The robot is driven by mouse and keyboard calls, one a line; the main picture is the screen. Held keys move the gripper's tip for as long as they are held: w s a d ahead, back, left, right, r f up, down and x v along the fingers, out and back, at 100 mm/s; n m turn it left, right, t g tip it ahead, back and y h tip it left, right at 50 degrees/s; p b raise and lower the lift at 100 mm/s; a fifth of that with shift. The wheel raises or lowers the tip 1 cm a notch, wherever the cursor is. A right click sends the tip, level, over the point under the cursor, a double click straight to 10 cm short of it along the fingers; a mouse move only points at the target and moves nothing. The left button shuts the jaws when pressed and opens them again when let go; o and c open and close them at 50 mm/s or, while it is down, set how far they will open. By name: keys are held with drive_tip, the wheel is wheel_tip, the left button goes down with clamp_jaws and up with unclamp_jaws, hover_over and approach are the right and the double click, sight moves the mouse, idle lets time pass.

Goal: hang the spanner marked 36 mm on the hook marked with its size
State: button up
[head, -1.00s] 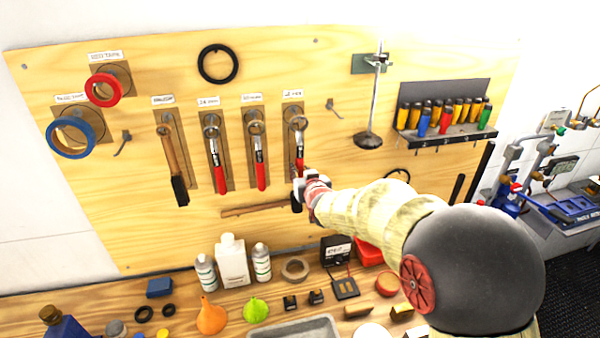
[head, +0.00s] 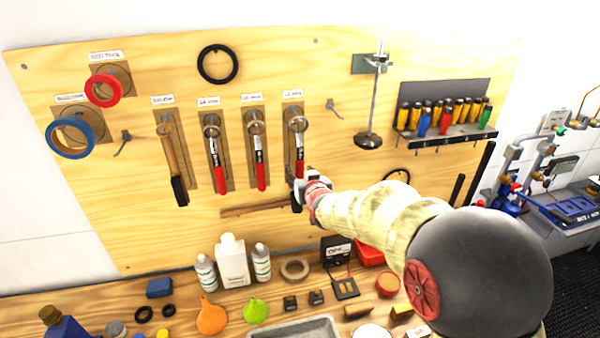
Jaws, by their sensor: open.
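Three red-handled spanners hang side by side on the wooden pegboard in the head view: a left spanner (head: 219,172), a middle spanner (head: 260,170) and a right spanner (head: 299,150). Each hangs by its ring on a hook over a brown backing strip. A small white label sits above each; the right label (head: 293,94) and the others are too small to read surely. My gripper (head: 296,188) is open at the lower end of the right spanner. It hides the end of that handle, and I cannot tell whether they touch.
A brush (head: 173,165) hangs left of the spanners. An empty hook (head: 333,108) is to their right, beside a metal stand (head: 370,120). A wooden strip (head: 250,209) is below. Bottles (head: 232,260), funnels and a tray crowd the bench.

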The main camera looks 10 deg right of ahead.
drive_tip(key=v, duration=1.1)
drive_tip(key=s+f+g, duration=0.6)
drive_tip(key=s+f, duration=0.5)
drive_tip(key=s, duration=0.1)
drive_tip(key=s+f+g+b, duration=0.1)
drive_tip(key=s+b, duration=0.5)
drive_tip(key=s, duration=0.5)
drive_tip(key=s+f+g+b, duration=0.2)
drive_tip(key=s+b, duration=0.5)
drive_tip(key=s, duration=0.5)
drive_tip(key=shift+f, duration=0.25)
drive_tip(key=shift+w, duration=0.1)
